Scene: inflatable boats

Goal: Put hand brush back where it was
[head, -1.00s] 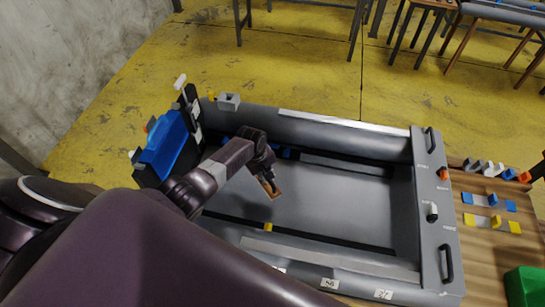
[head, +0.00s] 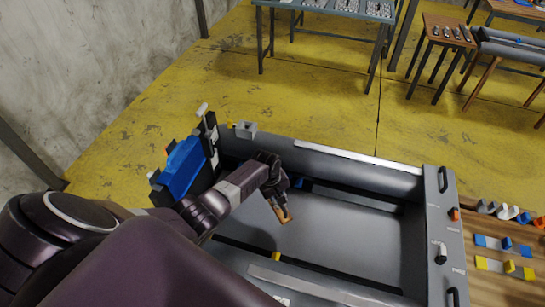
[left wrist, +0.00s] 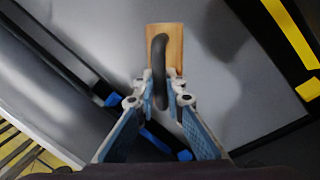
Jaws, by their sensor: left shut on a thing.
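The hand brush (head: 283,212) has a flat wooden block and a dark curved handle. In the head view it is in my left gripper (head: 275,192), over the grey floor of the inflatable boat (head: 345,222). In the left wrist view the fingers of my left gripper (left wrist: 160,86) are closed on the dark handle of the hand brush (left wrist: 176,48). The wooden block lies beyond the fingertips. I cannot tell whether the brush touches the floor. My right gripper is not in view.
A blue and black motor-like unit (head: 185,165) stands at the boat's left end. A grey panel (head: 444,225) with handles and switches closes the right end. A wooden table (head: 500,290) with coloured parts stands right. Grey side tubes border the open floor.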

